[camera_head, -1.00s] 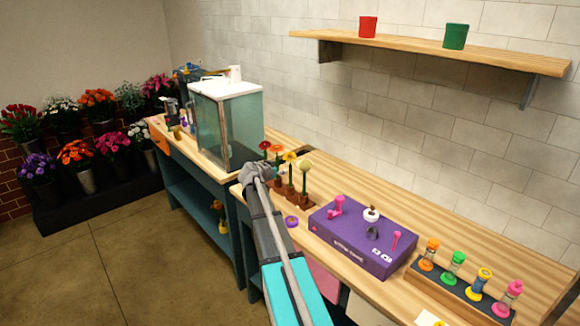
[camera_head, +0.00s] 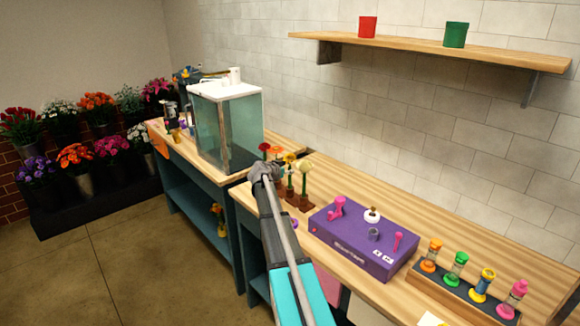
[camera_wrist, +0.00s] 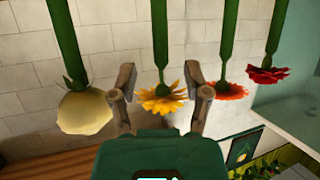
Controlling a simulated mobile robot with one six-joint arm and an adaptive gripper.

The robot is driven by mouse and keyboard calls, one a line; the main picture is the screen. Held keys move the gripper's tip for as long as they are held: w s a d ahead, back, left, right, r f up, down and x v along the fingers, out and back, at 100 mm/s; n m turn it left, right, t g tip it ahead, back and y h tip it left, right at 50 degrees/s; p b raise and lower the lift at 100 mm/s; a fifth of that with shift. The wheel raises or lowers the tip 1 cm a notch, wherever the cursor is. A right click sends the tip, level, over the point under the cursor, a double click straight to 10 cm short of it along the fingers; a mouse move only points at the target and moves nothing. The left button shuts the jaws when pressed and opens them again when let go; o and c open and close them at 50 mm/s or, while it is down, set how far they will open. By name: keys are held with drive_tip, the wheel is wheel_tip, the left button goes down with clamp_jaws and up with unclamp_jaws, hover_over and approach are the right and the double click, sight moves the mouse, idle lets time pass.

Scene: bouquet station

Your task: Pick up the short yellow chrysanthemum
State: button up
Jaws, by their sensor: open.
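A cream flower (camera_wrist: 85,110) is beside the left finger, and an orange flower (camera_wrist: 230,91) is close beside the right finger. A red flower (camera_wrist: 268,74) is farther right.
Brown flower holders (camera_head: 297,201) stand left of a purple box (camera_head: 350,243) with small pink and white items. A rack (camera_head: 465,290) of coloured pieces is at the right. A glass tank (camera_head: 232,130) stands behind on the left bench. Room above the flowers is clear.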

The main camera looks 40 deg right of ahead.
drive_tip(key=b+x, duration=0.1)
drive_tip(key=x, duration=0.3)
drive_tip(key=shift+d, duration=0.15)
idle(0.4)
clamp_jaws()
